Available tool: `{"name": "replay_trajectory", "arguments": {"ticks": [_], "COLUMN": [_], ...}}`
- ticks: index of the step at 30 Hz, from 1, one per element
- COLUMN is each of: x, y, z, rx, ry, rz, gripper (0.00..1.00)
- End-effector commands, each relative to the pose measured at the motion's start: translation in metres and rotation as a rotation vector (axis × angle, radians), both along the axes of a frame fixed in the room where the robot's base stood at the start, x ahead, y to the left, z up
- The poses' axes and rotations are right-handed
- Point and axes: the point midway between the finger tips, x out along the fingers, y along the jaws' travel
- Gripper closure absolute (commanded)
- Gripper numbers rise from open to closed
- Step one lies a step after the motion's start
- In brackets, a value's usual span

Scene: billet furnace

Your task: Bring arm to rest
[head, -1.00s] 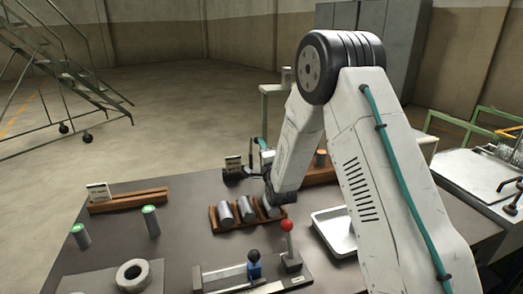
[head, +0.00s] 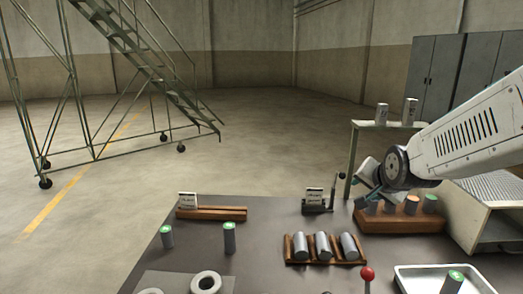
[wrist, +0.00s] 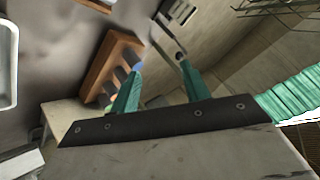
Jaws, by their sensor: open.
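My gripper (head: 367,190) is at the right in the head view, partly hidden by my wrist, near the left end of a wooden block (head: 375,224) holding several cylinders. In the wrist view, the two teal fingers of my gripper (wrist: 161,65) stand apart with nothing held between them. A wooden rack (wrist: 103,62) with dark slots or cylinders shows beyond the left finger. My arm reaches in from the right edge. I cannot tell whether the gripper touches the block.
A rack (head: 325,262) holds three grey cylinders. Two green-topped cylinders (head: 229,239) stand at left. A white tray (head: 415,281), red-knobbed lever (head: 367,274), small sign stand (head: 316,203) and pale shelf (head: 364,125) are around. The table (head: 265,222) has bare room at centre-left.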

Motion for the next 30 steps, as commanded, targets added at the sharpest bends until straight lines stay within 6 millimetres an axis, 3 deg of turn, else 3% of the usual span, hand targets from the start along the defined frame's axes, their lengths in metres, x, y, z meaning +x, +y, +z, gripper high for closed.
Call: {"name": "replay_trajectory", "arguments": {"ticks": [2,9,15,18,21,30], "x": [-0.042,-0.183,-0.284,-0.314,-0.329,-0.333], "y": [0.002,0.006,0.007,0.007,0.007,0.007], "z": [0.010,0.015,0.013,0.013,0.012,0.012], "rx": [-0.066,-0.237,-0.312,-0.326,-0.331,-0.332], "ry": [0.094,0.417,0.628,0.690,0.723,0.733], "rz": [0.067,0.322,0.525,0.590,0.623,0.633], "gripper": [0.54,0.54,0.54,0.54,0.54,0.54]}}
